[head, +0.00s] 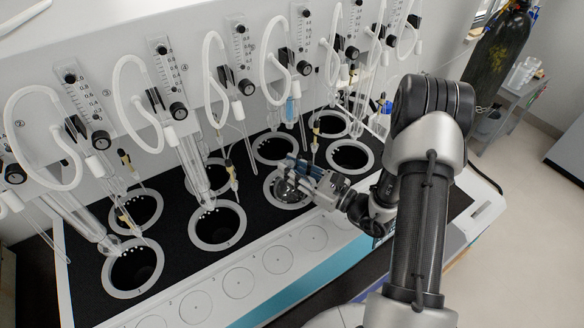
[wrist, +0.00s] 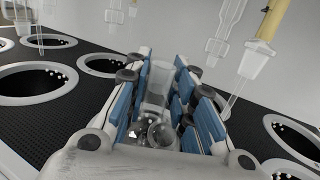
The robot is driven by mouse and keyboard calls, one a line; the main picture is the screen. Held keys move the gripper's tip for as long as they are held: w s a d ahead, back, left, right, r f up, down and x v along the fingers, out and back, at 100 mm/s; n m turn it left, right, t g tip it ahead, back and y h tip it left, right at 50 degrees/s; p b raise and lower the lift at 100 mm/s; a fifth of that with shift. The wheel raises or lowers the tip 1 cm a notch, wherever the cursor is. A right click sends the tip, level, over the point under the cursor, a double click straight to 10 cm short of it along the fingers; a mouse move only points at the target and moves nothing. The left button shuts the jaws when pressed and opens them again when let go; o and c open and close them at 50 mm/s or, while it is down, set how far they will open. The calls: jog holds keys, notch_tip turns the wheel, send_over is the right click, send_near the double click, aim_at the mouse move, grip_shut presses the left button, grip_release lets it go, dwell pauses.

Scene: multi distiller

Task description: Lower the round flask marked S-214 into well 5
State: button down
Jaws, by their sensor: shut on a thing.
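My gripper (head: 304,172) is at a front-row well (head: 270,199) on the black-topped bench unit. In the wrist view its blue-padded fingers (wrist: 176,85) are shut on the neck of a clear glass flask (wrist: 160,85). The flask's round body (wrist: 155,131) shows low between the fingers. In the head view, grey glassy shapes fill the well's opening below the fingers, and the gripper partly covers them. I cannot tell how deep the flask sits. The marking S-214 and the well's number are not readable.
Other front-row wells, one left (head: 217,246) and one right (head: 349,170), look empty. Glass tubes (head: 193,160) and white hoses (head: 130,100) hang behind the wells. In the wrist view, a yellow-topped glass piece (wrist: 262,50) hangs close to the right finger. A gas cylinder (head: 497,55) stands far right.

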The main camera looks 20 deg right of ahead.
jog(key=shift+f, duration=0.15)
jog(key=c, duration=1.3)
grip_release()
jog(key=v, duration=1.2)
